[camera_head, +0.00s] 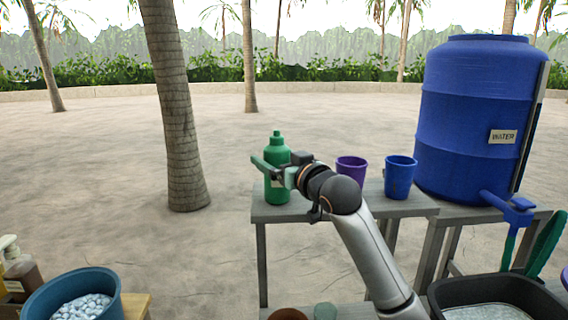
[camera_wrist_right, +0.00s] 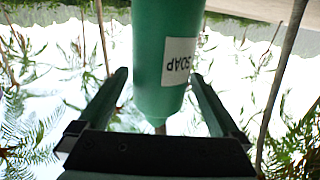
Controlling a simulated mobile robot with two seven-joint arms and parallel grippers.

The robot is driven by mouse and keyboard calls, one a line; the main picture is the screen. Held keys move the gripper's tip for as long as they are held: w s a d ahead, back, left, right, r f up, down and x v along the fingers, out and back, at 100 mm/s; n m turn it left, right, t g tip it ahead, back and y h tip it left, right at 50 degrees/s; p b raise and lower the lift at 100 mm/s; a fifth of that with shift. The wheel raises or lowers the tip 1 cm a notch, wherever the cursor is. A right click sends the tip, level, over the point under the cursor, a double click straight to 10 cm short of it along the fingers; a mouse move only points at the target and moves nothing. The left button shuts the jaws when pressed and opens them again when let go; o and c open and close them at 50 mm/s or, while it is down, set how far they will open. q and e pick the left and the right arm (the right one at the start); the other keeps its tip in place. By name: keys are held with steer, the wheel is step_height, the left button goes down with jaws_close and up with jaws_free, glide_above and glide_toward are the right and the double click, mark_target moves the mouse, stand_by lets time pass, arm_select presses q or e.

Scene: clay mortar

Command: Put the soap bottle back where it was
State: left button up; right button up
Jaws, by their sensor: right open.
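The green soap bottle (camera_head: 277,147) stands upright on the left end of the grey table (camera_head: 300,212). In the right wrist view the bottle (camera_wrist_right: 165,50) appears upside down, its white SOAP label facing the camera. My right gripper (camera_head: 272,172) is at the bottle, with its green fingers to either side of the body. In the wrist view the jaws (camera_wrist_right: 158,78) are open, with the bottle between them and visible gaps beside it. My left gripper is not in view.
A purple cup (camera_head: 351,170) and a blue cup (camera_head: 399,177) stand on the table right of the bottle. A blue water barrel (camera_head: 470,115) is farther right. A dark basin (camera_head: 440,290) and a blue tub of pebbles (camera_head: 40,300) are in the foreground.

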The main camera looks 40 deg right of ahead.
steer(key=shift+s+a, duration=0.1)
steer(key=shift+s, duration=0.3)
steer(key=b+v, duration=0.2)
steer(key=v, duration=0.9)
steer(key=shift+b, duration=0.3)
steer(key=shift+s+a, duration=0.1)
